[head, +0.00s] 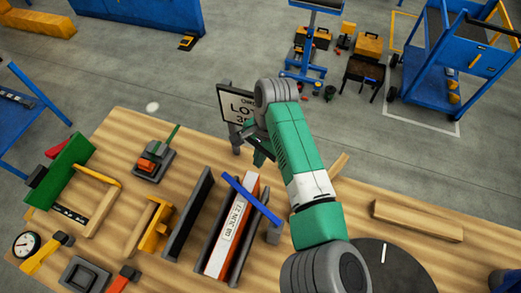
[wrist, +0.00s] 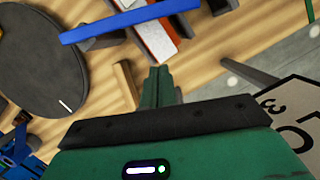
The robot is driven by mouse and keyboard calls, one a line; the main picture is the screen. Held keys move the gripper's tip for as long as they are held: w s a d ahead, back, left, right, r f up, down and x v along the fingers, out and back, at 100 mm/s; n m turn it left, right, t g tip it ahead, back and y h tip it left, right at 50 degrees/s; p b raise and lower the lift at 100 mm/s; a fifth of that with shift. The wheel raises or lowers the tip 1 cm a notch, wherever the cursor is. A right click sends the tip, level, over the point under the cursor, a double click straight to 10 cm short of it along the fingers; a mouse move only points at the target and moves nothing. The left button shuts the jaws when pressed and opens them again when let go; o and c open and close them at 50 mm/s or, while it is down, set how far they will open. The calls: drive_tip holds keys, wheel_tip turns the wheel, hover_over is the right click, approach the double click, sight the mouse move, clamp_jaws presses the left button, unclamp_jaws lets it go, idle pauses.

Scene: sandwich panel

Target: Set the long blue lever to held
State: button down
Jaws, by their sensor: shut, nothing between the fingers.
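The long blue lever (head: 251,200) lies slantwise across a red and white panel with printed lettering (head: 232,228). Its lower right end is by a small grey post (head: 274,233). In the wrist view the lever (wrist: 130,20) crosses the upper part of the picture, beyond my fingertips and apart from them.
A sign on a post (head: 236,105) stands close to my gripper. Dark upright plates (head: 189,215) flank the panel's left. A wooden block (head: 417,220) and dark round disc (head: 385,270) lie right. Other fixtures, including a green block (head: 62,170), crowd the left.

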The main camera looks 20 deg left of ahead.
sight(250, 200)
drive_tip(key=x, duration=0.3)
drive_tip(key=shift+s+f, duration=0.1)
drive_tip(key=shift+f, duration=0.3)
drive_tip(key=shift+s+a+f+p, duration=0.1)
drive_tip(key=shift+s+a+p, duration=0.25)
drive_tip(key=shift+s, duration=0.6)
drive_tip(key=shift+s+a+f+p, duration=0.1)
drive_tip(key=shift+s+a+p, duration=0.25)
drive_tip(key=shift+s, duration=0.55)
drive_tip(key=shift+a, duration=0.1)
